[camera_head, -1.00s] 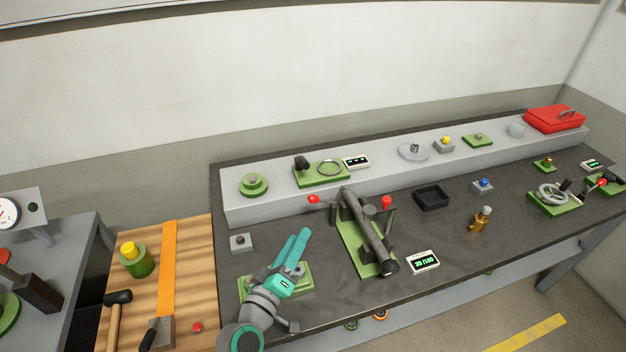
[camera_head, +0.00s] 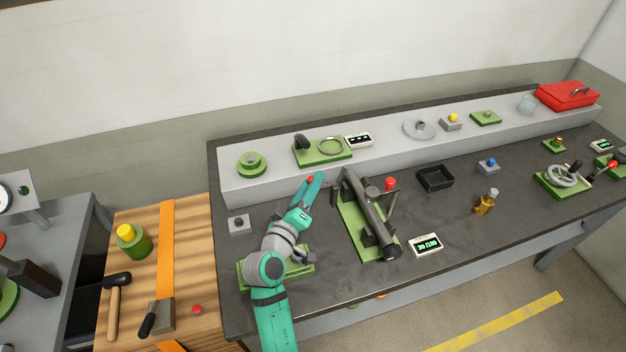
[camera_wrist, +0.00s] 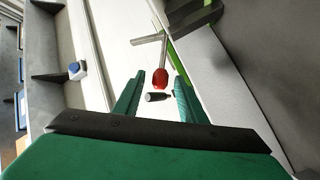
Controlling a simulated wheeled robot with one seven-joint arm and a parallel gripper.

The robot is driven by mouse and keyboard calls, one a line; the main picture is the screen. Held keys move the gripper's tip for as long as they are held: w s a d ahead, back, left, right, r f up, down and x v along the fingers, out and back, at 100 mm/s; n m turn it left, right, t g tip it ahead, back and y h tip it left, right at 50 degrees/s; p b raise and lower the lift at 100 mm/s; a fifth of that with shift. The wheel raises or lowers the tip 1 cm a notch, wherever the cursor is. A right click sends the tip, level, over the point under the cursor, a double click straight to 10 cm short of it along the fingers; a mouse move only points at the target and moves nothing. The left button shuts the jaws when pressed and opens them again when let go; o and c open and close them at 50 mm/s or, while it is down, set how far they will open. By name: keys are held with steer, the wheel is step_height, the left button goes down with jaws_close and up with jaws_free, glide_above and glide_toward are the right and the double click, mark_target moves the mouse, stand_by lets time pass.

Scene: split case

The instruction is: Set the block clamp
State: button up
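A green-based fixture (camera_head: 352,228) with a long dark cylinder (camera_head: 372,215) stands mid-bench; I cannot tell for sure that it is the block clamp. A lever with a red knob (camera_head: 390,184) rises on its right side. My gripper (camera_head: 313,188) is just left of the fixture's far end, in front of the raised shelf. In the wrist view my gripper (camera_wrist: 158,76) has its fingers apart, and a red knob (camera_wrist: 160,78) on a metal rod appears between the fingertips. Contact cannot be told. The fixture's left red knob is mostly hidden by my gripper in the head view.
A display (camera_head: 425,245) reading 30/100 stands right of the fixture's near end. A black tray (camera_head: 435,178) lies farther right. A green plate (camera_head: 300,268) is partly under my arm. A grey block (camera_head: 239,224) sits to the left. A raised shelf (camera_head: 235,190) runs behind.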

steer(key=shift+x, duration=1)
steer(key=shift+a, duration=0.1)
jaws_close()
